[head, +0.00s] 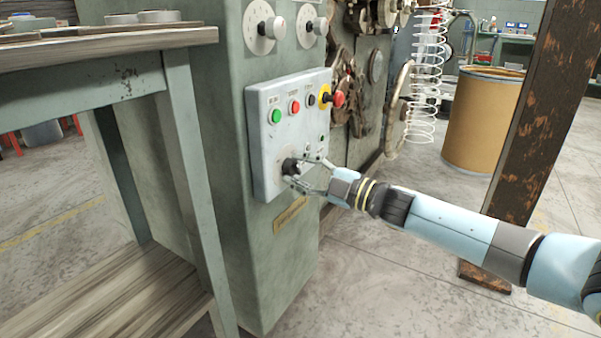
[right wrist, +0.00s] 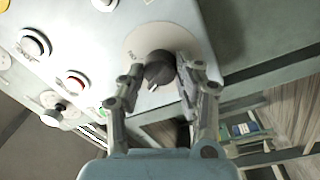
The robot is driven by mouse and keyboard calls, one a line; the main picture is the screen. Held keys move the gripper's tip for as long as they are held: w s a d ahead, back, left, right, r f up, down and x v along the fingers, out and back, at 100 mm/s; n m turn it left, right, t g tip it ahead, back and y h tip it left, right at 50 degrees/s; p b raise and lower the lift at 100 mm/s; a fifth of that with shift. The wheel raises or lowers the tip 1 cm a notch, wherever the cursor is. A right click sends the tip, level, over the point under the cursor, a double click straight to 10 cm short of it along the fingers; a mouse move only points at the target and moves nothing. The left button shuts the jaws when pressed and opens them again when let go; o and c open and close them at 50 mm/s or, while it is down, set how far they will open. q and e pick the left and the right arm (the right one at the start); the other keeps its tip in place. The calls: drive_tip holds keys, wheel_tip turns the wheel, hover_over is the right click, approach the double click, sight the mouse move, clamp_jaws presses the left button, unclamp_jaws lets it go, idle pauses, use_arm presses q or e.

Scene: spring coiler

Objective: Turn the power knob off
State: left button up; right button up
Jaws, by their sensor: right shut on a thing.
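The power knob (head: 289,166) is a black rotary knob on a pale round plate, low on the grey control box (head: 262,150). In the right wrist view the knob (right wrist: 159,68) sits between my fingers, with a light pointer mark on it and small lettering on the plate to its left. My right gripper (head: 298,173) is shut on the knob; its two fingers (right wrist: 157,85) reach to either side of it. The knob's exact setting cannot be read. My left gripper is not in view.
Above the knob, the box carries a green button (head: 276,116), a red button (head: 294,107) and a red stop button on yellow (head: 337,99). A workbench (head: 110,40) stands close on the left. A rusty post (head: 535,110) and a brown drum (head: 480,120) stand right.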

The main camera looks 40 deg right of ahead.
drive_tip(key=shift+f+n, duration=0.15)
drive_tip(key=shift+n, duration=0.65)
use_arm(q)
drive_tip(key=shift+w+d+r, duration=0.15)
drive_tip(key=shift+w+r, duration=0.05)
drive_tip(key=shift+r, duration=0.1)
use_arm(e)
drive_tip(key=shift+n+y, duration=0.3)
drive_tip(key=shift+n, duration=0.6)
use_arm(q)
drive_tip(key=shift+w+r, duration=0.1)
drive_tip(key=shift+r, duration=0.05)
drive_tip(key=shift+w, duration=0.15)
use_arm(e)
drive_tip(key=o, duration=1.1)
drive_tip(key=shift+o, duration=0.2)
drive_tip(key=shift+s+d, duration=0.1)
drive_tip(key=shift+s, duration=0.1)
drive_tip(key=r+v, duration=0.1)
drive_tip(key=v, duration=1)
drive_tip(key=shift+s+f, duration=0.3)
drive_tip(key=shift+f, duration=0.05)
